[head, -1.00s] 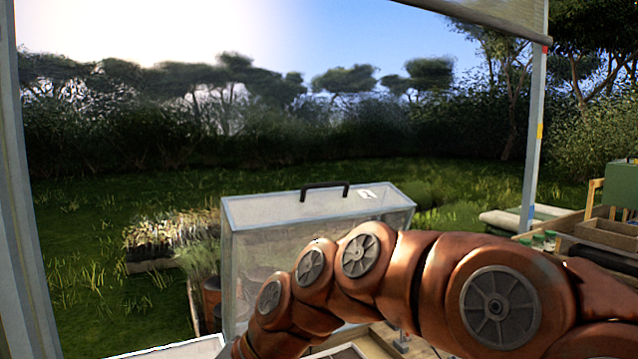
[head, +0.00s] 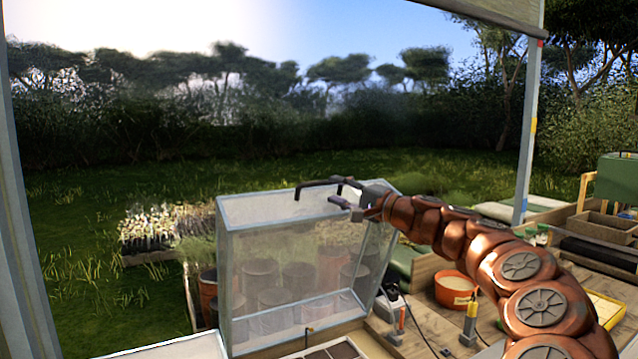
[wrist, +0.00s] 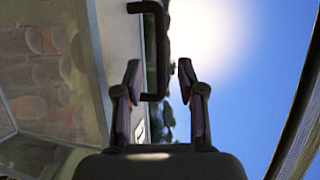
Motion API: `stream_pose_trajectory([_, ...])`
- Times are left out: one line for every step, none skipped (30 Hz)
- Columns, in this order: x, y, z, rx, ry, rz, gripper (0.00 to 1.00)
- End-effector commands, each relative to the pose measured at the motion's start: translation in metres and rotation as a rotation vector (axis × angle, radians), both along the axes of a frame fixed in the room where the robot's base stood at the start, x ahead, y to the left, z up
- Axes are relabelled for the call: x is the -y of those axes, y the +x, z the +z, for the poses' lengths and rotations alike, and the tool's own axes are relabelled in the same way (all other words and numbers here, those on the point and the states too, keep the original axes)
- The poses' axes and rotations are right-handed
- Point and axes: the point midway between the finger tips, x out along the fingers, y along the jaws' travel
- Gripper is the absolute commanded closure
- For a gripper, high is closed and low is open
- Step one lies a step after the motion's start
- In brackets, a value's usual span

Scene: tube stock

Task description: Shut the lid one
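The lid (head: 228,260) is a grey-framed box with clear panes. It stands raised on edge in the middle of the head view, with pots showing through it. Its black handle (head: 310,184) is on the top side. My gripper (head: 336,192) is at the right part of the handle, partly covering it. In the wrist view, my gripper (wrist: 159,72) is open, its two fingers apart. The handle (wrist: 162,50) shows ahead, its lower end appearing between the fingertips. I cannot tell whether a finger touches it. The lid's panes (wrist: 45,80) fill the left of that view.
A bench (head: 425,300) to the right holds an orange bowl (head: 455,288) and small tools. A wooden crate (head: 603,228) stands farther right. Seedlings (head: 165,226) lie on the grass at left. A grey post (head: 528,130) stands at the right. Air above the lid is clear.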

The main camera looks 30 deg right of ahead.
Motion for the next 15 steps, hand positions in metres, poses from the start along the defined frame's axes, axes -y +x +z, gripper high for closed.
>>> stream_pose_trajectory([-0.003, 0.007, 0.003, -0.003, -0.001, 0.002, 0.61])
stream_pose_trajectory([-0.005, 0.011, 0.004, -0.002, -0.002, 0.003, 0.61])
stream_pose_trajectory([-0.007, 0.017, 0.005, -0.001, -0.003, 0.003, 0.61])
stream_pose_trajectory([-0.008, 0.022, 0.006, -0.001, -0.003, 0.002, 0.61])
stream_pose_trajectory([-0.009, 0.026, 0.007, -0.001, -0.004, 0.000, 0.61])
stream_pose_trajectory([-0.011, 0.031, 0.007, -0.001, -0.003, 0.001, 0.61])
stream_pose_trajectory([-0.012, 0.035, 0.007, -0.002, -0.002, 0.001, 0.61])
stream_pose_trajectory([-0.013, 0.039, 0.007, -0.002, -0.003, 0.001, 0.61])
stream_pose_trajectory([-0.014, 0.044, 0.007, -0.002, -0.003, 0.000, 0.61])
stream_pose_trajectory([-0.015, 0.047, 0.008, -0.003, -0.002, -0.001, 0.61])
stream_pose_trajectory([-0.016, 0.049, 0.008, -0.003, -0.002, 0.000, 0.61])
stream_pose_trajectory([-0.017, 0.052, 0.008, -0.002, -0.003, 0.000, 0.61])
stream_pose_trajectory([-0.018, 0.054, 0.008, -0.002, -0.003, 0.001, 0.61])
stream_pose_trajectory([-0.019, 0.056, 0.008, -0.002, -0.003, 0.001, 0.61])
stream_pose_trajectory([-0.020, 0.057, 0.009, -0.001, -0.003, 0.001, 0.61])
